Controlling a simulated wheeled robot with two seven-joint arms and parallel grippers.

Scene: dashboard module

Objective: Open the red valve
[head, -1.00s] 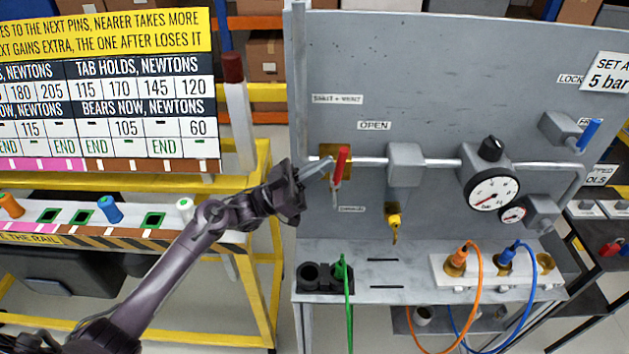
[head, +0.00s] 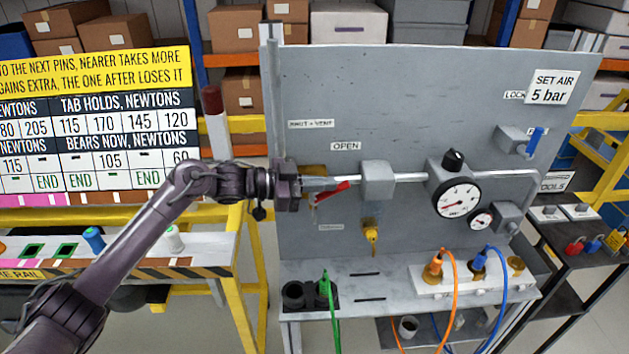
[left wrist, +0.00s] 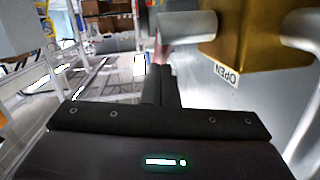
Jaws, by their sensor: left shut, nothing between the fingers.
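The red valve lever (head: 332,191) slants shallowly, its right end higher, in front of the brass valve body (head: 313,170) on the grey panel's pipe. My left gripper (head: 325,184) comes in from the left and is shut, with nothing between its fingers. Its fingertips are at the lever, overlapping it in the head view; I cannot tell if they touch. In the left wrist view the shut fingers (left wrist: 161,85) point ahead, with a pinkish-red bit of the lever (left wrist: 160,49) beyond them. The brass body (left wrist: 235,35) is upper right. My right gripper is not in view.
An OPEN label (head: 345,146) is above the valve. To the right are a grey pipe block (head: 377,179), a pressure gauge (head: 457,201) and a blue lever (head: 536,141). A shelf (head: 390,285) with coloured hoses lies below. A yellow-framed bench (head: 240,270) stands left.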

